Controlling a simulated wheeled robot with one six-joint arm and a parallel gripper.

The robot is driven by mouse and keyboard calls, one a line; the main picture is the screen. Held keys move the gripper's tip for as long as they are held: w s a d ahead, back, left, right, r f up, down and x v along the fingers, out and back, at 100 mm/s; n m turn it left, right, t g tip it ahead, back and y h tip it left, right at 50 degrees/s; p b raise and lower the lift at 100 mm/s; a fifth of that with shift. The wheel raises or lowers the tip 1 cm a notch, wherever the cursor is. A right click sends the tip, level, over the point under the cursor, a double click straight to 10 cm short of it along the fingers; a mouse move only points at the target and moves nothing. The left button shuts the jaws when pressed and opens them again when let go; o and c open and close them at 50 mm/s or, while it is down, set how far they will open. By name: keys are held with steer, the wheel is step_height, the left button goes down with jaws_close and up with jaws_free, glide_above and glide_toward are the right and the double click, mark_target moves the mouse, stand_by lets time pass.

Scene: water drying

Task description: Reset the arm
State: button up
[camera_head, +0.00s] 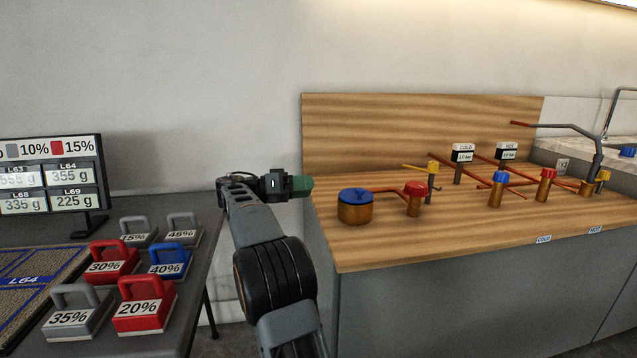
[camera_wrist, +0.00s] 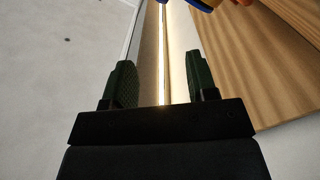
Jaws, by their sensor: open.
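My arm reaches up from the bottom middle of the head view and bends at the wrist. No object touches the gripper.
The dark table (camera_head: 205,228) on the left carries several labelled weights, including a red 20% one (camera_head: 144,305), and a screen (camera_head: 50,185).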

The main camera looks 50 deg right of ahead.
steer(key=shift+w+a, duration=0.25)
steer(key=shift+a, duration=0.1)
stand_by(0.4)
steer(key=s+a+r+n+t+y+p, duration=0.3)
steer(key=s+a+n+t+y+p, duration=0.1)
steer(key=a+p, duration=0.6)
steer(key=s+a+r+n+t+y+p, duration=0.4)
steer(key=a+n+p, duration=0.4)
steer(key=a+p, duration=0.3)
steer(key=s+a+r+n+t+y+p, duration=0.4)
steer(key=s+a+n+t+y+p, duration=0.1)
steer(key=a+p, duration=0.6)
steer(key=shift+s+a+r+n+t+y+p, duration=0.25)
steer(key=shift+s+n+t+y+p, duration=0.25)
steer(key=shift+t, duration=0.3)
